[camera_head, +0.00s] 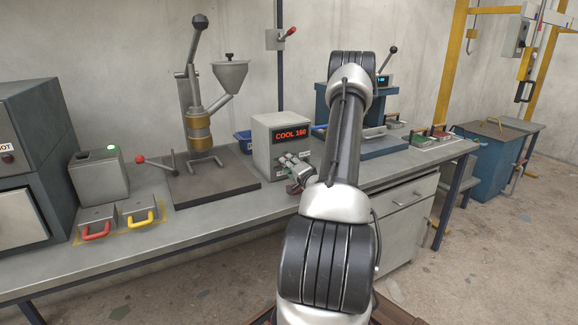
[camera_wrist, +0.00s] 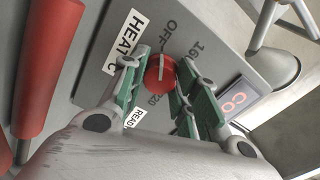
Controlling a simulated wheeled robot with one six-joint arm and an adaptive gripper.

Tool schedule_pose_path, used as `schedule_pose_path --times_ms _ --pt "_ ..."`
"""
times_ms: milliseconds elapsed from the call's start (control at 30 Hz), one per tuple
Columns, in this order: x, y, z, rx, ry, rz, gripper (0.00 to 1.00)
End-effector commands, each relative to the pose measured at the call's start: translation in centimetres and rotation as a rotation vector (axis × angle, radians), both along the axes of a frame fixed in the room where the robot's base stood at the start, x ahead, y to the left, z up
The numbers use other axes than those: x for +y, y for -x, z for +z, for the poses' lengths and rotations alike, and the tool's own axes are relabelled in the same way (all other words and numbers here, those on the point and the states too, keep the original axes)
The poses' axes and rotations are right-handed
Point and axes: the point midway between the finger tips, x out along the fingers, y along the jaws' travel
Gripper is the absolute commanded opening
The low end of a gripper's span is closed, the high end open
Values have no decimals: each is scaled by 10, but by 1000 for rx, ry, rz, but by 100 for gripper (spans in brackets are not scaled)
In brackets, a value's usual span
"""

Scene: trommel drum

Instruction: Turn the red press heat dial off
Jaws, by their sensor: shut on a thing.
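The heat dial is a round red knob (camera_wrist: 160,70) with a white line across its face, on a grey panel in the wrist view. In the head view my gripper (camera_head: 290,166) is at the front of a grey control box (camera_head: 262,135), hiding the dial.
A blue press (camera_head: 322,100) stands behind my arm, partly hidden. A dispenser with a funnel (camera_head: 229,75) stands left of the control box. A blue bin (camera_head: 243,141) is behind the box. Red cylinders (camera_wrist: 48,65) fill the wrist view's left side.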

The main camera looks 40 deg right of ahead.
Motion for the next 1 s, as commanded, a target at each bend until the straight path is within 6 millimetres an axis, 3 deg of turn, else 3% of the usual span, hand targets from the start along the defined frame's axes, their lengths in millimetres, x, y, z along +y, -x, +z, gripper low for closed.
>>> schedule_pose_path --times_ms 33,167,567,1000 --pt "1 1 -2 5 -3 1 32" --pt "1 1 -2 4 -3 1 53" --pt "1 8 -1 1 -2 -1 53" --pt "22 95 -1 3 -5 -3 53"
